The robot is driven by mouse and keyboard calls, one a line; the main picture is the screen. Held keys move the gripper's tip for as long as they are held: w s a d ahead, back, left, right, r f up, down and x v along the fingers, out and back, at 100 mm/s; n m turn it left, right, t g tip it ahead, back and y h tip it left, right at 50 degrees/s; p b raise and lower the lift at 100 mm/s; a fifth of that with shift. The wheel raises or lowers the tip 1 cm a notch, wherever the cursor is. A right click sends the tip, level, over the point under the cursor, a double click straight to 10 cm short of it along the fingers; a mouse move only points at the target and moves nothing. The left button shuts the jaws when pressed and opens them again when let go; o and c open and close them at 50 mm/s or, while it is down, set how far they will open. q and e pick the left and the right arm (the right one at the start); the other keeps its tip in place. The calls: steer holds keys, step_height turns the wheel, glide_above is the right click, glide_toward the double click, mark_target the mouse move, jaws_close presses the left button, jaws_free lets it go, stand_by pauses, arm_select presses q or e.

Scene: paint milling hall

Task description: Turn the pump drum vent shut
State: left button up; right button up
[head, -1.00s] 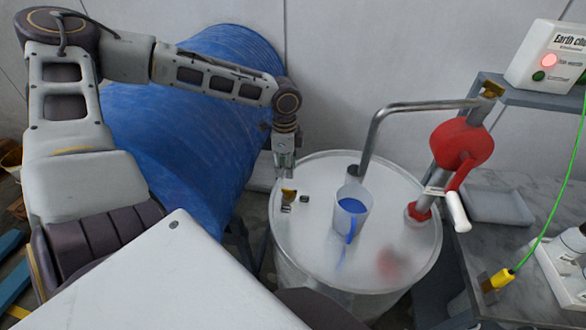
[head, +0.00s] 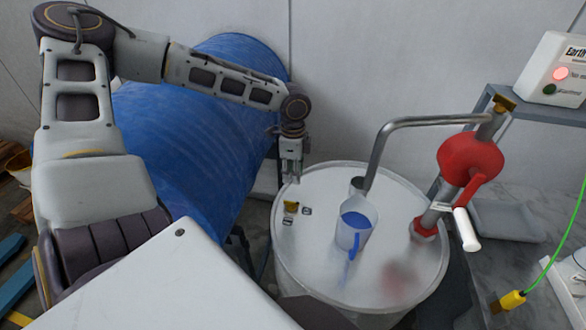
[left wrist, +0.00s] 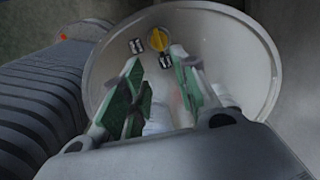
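The pump drum (head: 330,290) is a pale round drum with a flat lid. Its vent (head: 291,206) is a small yellow knob at the lid's left side, with two small dark-and-white marks beside it. In the left wrist view the vent (left wrist: 159,39) lies beyond my fingertips, its bar roughly upright in the picture; its exact setting is too small to read. My left gripper (head: 291,177) points down just above and behind the vent, apart from it. In the left wrist view the left gripper (left wrist: 157,78) has its green-padded fingers apart with nothing between them. My right gripper is out of view.
A jug with blue paint (head: 355,228) stands on the lid near the vent. A red hand pump (head: 468,160) with a bent steel pipe (head: 430,120) rises from the lid. A large blue drum (head: 195,150) lies behind my left arm. A green cable (head: 575,225) hangs at right.

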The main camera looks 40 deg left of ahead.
mark_target(293, 202)
arm_select(q)
steer(key=shift+f, duration=6.45)
jaws_close()
